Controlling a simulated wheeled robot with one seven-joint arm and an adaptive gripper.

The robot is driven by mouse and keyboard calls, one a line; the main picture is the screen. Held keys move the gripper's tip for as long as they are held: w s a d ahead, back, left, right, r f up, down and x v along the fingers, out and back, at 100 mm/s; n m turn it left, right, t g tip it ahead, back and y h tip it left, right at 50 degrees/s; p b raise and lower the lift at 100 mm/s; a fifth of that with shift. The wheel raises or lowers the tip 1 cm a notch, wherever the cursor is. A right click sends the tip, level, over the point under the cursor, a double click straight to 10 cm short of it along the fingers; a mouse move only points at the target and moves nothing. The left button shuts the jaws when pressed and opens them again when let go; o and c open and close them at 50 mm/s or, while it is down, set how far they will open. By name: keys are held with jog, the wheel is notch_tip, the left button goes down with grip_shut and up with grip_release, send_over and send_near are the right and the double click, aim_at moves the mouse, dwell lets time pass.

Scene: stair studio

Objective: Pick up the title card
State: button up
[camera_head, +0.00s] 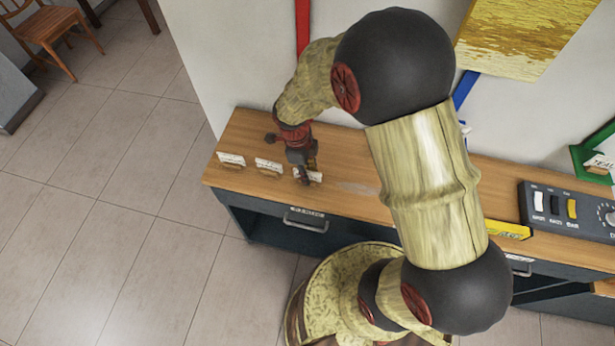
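Several small white cards stand in a row near the front edge of the wooden top: a left card (231,158), a middle card (268,165) and a right card (315,177). Their print is too small to read, so I cannot tell which is the title card. My gripper (304,178) points down at the right card and hides part of it. The fingertips overlap that card in the picture. I cannot tell whether they are open around it or shut on it.
The cards stand on a long wooden-topped bench (345,205) with dark drawers. A dark control box (568,212) with switches and a yellow sign (506,229) are at the right. A wall rises behind. A wooden chair (52,38) stands far left; the tiled floor between is clear.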

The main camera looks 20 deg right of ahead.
jog(key=shift+c, duration=1.2)
jog(key=c, duration=0.4)
jog(key=shift+r+p, duration=0.4)
jog(key=shift+r, duration=0.05)
notch_tip(320, 180, up, 3)
jog(key=shift+p, duration=0.35)
jog(key=s+r+p, duration=0.3)
jog(key=s+r, duration=0.6)
jog(key=s, duration=0.5)
jog(key=shift+r, duration=0.3)
